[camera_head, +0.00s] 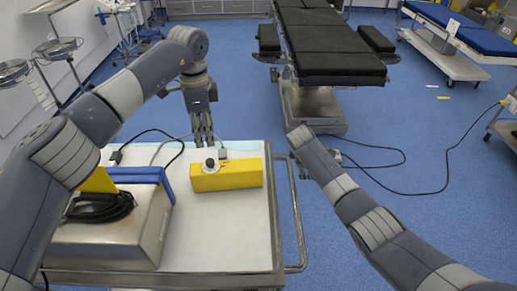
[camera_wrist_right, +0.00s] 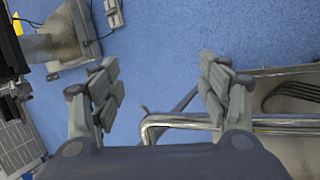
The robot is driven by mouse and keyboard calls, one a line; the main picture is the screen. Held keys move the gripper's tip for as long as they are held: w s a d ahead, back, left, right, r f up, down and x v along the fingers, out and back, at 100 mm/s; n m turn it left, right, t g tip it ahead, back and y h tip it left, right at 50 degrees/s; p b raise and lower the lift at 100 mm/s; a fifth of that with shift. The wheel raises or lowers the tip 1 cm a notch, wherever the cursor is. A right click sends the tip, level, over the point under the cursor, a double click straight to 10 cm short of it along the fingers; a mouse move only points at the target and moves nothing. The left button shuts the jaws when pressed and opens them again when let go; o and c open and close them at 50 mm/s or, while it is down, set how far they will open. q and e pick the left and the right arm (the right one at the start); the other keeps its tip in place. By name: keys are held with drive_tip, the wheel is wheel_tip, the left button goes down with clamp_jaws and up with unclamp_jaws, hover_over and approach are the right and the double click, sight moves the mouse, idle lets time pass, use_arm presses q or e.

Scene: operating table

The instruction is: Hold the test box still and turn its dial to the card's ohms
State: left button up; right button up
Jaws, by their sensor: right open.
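The yellow test box (camera_head: 235,177) sits on the white top of the cart. A dark round dial (camera_head: 210,163) shows on its upper face, left of the middle. My left gripper (camera_head: 203,140) points down just behind the box near the dial. Its fingers look close together, but their tips are partly hidden, and I cannot tell whether they touch the box. My right gripper (camera_wrist_right: 160,92) is open and empty in the right wrist view, above the blue floor beside the cart's rail. I cannot make out a card with an ohms value.
The cart top (camera_head: 225,225) is clear in front of the box. A metal unit with a blue edge (camera_head: 150,172) and a coiled black cable stands left of it. A metal rail (camera_head: 299,225) runs along the cart's right side. The operating table (camera_head: 325,55) stands behind.

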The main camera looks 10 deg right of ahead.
drive_tip(key=s+a+r+n+g+y, duration=0.2)
drive_tip(key=a+r+g, duration=0.1)
drive_tip(key=a+r, duration=0.8)
wheel_tip(320, 180, up, 3)
drive_tip(key=n+g+y, duration=0.2)
hover_over(259, 174)
drive_tip(key=w, duration=0.3)
drive_tip(key=shift+d+r, duration=0.2)
drive_tip(key=shift+d, duration=0.05)
drive_tip(key=shift+s+a+f, duration=0.1)
drive_tip(key=shift+a, duration=0.05)
wheel_tip(259, 174, down, 10)
drive_tip(key=shift+f, duration=0.25)
drive_tip(key=c, duration=1.4)
drive_tip(key=o, duration=1.4)
